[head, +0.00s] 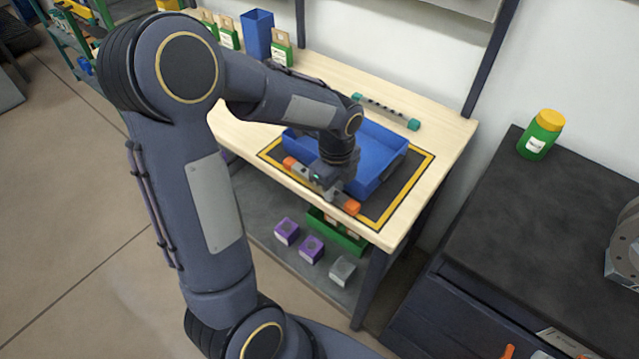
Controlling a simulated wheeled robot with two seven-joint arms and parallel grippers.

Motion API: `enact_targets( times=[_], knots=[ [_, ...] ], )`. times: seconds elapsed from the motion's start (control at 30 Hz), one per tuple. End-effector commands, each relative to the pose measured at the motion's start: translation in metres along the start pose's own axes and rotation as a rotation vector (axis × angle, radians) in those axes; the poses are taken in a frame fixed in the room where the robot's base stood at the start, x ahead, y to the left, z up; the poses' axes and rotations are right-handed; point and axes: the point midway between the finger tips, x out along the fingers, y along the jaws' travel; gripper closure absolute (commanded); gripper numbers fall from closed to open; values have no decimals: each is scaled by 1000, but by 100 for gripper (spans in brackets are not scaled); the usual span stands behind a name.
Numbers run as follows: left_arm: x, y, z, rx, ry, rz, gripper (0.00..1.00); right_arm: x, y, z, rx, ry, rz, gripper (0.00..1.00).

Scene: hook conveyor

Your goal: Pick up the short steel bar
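A short grey bar with orange ends (349,207) lies slantwise along the near side of a blue tray (372,185). I take it for the short steel bar. My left gripper (332,193) points down at the middle of this bar and overlaps it, so the bar's middle is partly hidden. The fingers are too small to show whether they are closed on it. I cannot tell whether the bar rests on the mat or is slightly raised. A darker bar with teal ends (385,110) lies on the table behind the tray. My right gripper is not in view.
The wooden table (440,150) carries a yellow-edged mat (408,195) under the tray. A blue bin (257,34) and green boxes stand at the back left. Purple blocks (312,249) and a green crate sit on the lower shelf. A dark cabinet (560,210) stands at right.

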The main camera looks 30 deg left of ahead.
Motion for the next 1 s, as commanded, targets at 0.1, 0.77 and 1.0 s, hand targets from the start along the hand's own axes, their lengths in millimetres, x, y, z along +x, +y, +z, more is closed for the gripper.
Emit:
enact_targets(
  times=[0.1, 0.77, 1.0],
  knots=[
    [0, 0, 0, 0, 0, 0, 95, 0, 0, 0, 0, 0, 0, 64],
    [-33, -1, 0, -1, -1, -6, 100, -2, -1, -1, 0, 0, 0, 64],
    [-84, 40, -10, 0, 0, -10, 100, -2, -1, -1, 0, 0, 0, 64]
  ],
)
